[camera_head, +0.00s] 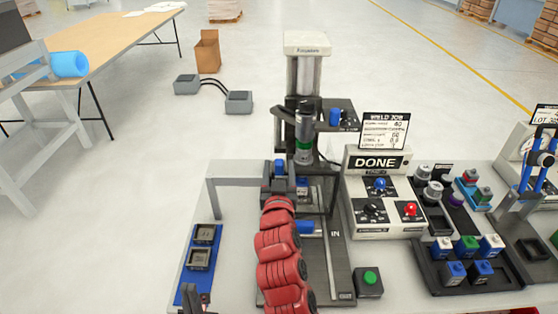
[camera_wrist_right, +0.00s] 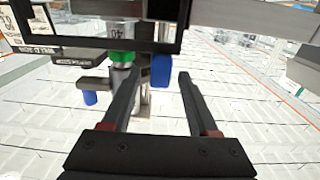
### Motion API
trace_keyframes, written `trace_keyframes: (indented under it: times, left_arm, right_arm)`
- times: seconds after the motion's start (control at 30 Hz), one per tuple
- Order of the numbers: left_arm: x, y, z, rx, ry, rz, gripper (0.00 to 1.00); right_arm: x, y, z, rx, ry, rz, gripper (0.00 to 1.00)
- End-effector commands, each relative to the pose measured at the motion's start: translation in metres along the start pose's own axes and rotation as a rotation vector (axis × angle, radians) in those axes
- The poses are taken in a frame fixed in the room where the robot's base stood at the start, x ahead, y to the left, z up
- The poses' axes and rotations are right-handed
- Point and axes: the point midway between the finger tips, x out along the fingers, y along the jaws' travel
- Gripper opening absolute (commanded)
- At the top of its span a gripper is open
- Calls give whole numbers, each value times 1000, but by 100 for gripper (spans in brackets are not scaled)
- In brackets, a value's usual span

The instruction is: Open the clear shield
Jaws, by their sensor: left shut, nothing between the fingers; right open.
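The press-like welding machine (camera_head: 303,130) stands in the middle of the head view, with a green-banded head. The clear shield is hard to make out; dark frame edges (camera_head: 333,190) show around the machine's work area. My right gripper (camera_head: 282,170), on the red arm, is raised in front of the machine. In the right wrist view its two dark fingers (camera_wrist_right: 158,74) are open, with a blue part (camera_wrist_right: 161,70) showing between the tips; I cannot tell whether they touch it. My left gripper (camera_head: 196,294) is shut and empty at the lower left.
A blue tray (camera_head: 184,290) with dark square parts lies left of the machine, beside a grey bracket (camera_head: 235,174). A control box reading DONE (camera_head: 375,163), a green button box (camera_head: 369,282) and a dark tray of coloured blocks (camera_head: 427,262) stand to the right.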

Motion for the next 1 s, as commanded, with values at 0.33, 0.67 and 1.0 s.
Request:
trace_keyframes:
  times: [0.33,0.67,1.0]
  left_arm:
    - [6,0,-1,0,0,0,0]
    - [5,0,-1,0,0,0,0]
    - [5,0,-1,0,0,0,0]
  right_arm:
    - [19,0,1,0,-1,1,60]
    - [18,0,1,0,-1,0,31]
    - [18,0,1,0,0,0,0]
